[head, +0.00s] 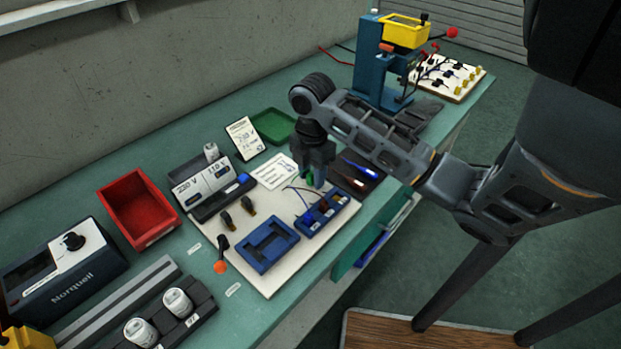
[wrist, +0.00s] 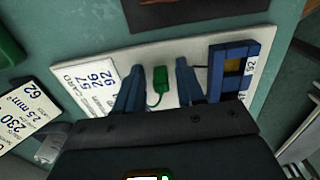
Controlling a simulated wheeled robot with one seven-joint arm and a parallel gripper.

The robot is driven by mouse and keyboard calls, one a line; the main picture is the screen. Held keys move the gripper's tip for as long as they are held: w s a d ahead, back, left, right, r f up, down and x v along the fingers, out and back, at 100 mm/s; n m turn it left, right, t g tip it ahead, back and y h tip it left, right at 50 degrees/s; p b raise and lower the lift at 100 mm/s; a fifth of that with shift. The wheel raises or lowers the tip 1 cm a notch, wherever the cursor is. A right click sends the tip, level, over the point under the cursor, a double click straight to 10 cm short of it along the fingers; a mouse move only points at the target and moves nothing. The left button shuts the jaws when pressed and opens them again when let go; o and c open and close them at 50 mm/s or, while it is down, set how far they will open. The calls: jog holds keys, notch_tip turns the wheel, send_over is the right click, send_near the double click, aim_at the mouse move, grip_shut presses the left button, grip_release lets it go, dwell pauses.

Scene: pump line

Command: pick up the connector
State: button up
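A small green connector (wrist: 159,77) with a thin dark green lead lies over the white board (wrist: 201,53) in the wrist view. My gripper (wrist: 159,70) is open, with one blue-grey finger on each side of the connector and a visible gap to both. In the head view my gripper (head: 316,178) points down at the far right part of the white board (head: 272,279). Only a sliver of the green connector (head: 309,179) shows there beside the fingers. I cannot tell whether the fingertips touch the board.
A blue compartment holder (head: 327,214) stands close to my gripper, with dark leads beside it. A blue fixture (head: 267,246), two black-and-yellow parts and a printed card (head: 274,171) are also on the board. A dark tray with screwdrivers (head: 357,177) lies to the right.

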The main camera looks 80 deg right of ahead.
grip_shut()
jog(key=shift+r, duration=0.2)
